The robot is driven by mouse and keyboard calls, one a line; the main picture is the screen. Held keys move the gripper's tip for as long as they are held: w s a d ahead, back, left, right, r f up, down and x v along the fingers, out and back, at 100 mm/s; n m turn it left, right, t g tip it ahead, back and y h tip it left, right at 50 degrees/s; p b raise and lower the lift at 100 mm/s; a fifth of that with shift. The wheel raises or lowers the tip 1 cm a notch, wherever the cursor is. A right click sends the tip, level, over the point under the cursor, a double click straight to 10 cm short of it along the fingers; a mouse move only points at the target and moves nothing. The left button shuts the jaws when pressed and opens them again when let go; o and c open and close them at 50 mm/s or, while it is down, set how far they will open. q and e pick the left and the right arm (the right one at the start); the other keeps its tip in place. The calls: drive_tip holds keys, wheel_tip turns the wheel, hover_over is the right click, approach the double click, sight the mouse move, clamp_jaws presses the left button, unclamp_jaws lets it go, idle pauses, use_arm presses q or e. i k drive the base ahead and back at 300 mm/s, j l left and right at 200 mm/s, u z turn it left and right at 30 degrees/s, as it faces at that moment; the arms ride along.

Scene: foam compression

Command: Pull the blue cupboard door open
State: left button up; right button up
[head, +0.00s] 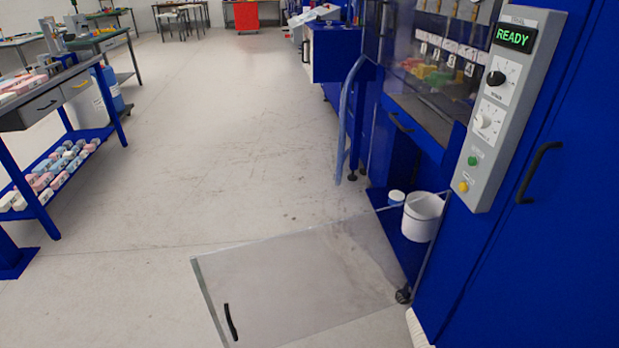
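A tall blue cupboard door (570,230) fills the right side of the head view, with a black bar handle (538,173) near its left side. The door looks shut, lying flush with the blue front around it. Its lower and right parts run out of the frame. Neither of my grippers shows in the head view, so nothing is seen touching the handle.
A grey control panel (505,110) reading READY stands left of the door. A clear door (295,285) with a black handle swings out over the floor. A white bucket (421,216) stands inside the machine. Shelving with foam blocks (55,175) is at left; the middle floor is clear.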

sight(547, 276)
drive_tip(key=z, duration=1.75)
